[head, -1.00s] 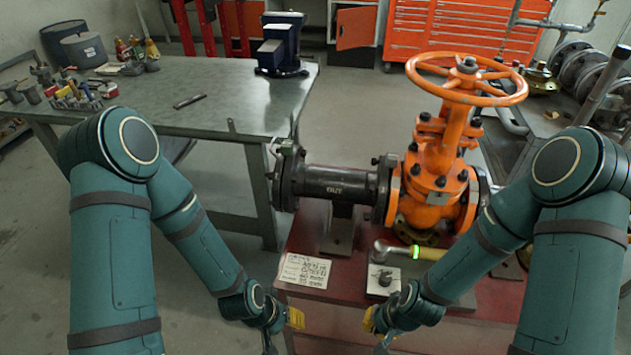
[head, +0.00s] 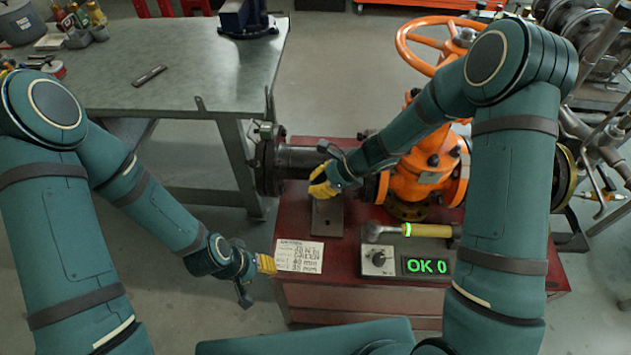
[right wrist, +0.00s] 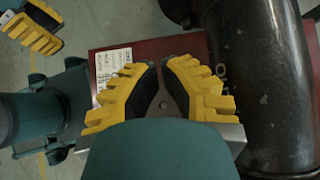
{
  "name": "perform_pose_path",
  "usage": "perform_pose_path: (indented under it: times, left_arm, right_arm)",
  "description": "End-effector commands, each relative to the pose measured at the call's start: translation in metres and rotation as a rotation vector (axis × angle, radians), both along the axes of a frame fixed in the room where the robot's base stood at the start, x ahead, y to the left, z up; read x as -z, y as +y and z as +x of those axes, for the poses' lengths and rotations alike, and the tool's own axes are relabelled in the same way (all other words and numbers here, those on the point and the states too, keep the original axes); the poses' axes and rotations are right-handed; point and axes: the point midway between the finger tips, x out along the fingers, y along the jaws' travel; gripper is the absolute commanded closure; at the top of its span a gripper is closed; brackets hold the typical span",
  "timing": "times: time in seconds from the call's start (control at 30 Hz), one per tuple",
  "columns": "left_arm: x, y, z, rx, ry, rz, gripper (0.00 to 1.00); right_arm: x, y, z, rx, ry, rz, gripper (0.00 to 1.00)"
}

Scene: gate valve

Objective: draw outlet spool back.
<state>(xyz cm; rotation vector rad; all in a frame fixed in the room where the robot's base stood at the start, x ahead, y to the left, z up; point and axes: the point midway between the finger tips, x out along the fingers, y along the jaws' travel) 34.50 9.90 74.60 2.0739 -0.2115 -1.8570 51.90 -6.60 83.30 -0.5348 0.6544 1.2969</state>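The outlet spool (head: 297,158) is a dark pipe with a wide flange at its left end, lying level left of the orange gate valve (head: 412,178). My right gripper (head: 318,182) is at the near side of the spool, above the grey support plate (head: 328,218). In the right wrist view its yellow fingers (right wrist: 159,68) lie beside the spool with an empty gap between them. My left gripper (head: 268,264) is left of the red bench; its finger gap is unclear.
A steel table (head: 190,85) stands at the back left. Pipes and flanges crowd the right side.

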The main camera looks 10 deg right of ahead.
Motion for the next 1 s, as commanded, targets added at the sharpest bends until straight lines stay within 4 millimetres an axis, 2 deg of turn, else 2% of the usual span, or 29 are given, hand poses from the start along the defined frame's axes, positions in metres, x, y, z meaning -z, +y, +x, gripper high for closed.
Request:
perform_pose_path:
  times: [0.03,0.33,0.43,0.6,1.0]
  left_arm:
    - [0.006,0.000,0.001,-0.001,-0.002,0.000,0.56]
    - [0.021,0.001,0.004,-0.003,-0.009,0.002,0.56]
    - [0.021,0.001,0.004,-0.003,-0.010,0.002,0.56]
    - [0.022,0.001,0.005,-0.003,-0.011,0.003,0.56]
    - [0.023,0.001,0.005,-0.003,-0.011,0.003,0.56]
  right_arm:
    - [0.011,0.008,0.001,-0.003,0.003,0.001,1.00]
    - [0.052,0.048,0.008,-0.004,0.001,-0.001,1.00]
    - [0.047,0.065,0.012,-0.006,-0.002,-0.001,1.00]
    - [0.046,0.080,0.015,-0.004,-0.002,-0.002,1.00]
    - [0.046,0.084,0.016,-0.002,0.000,-0.002,1.00]
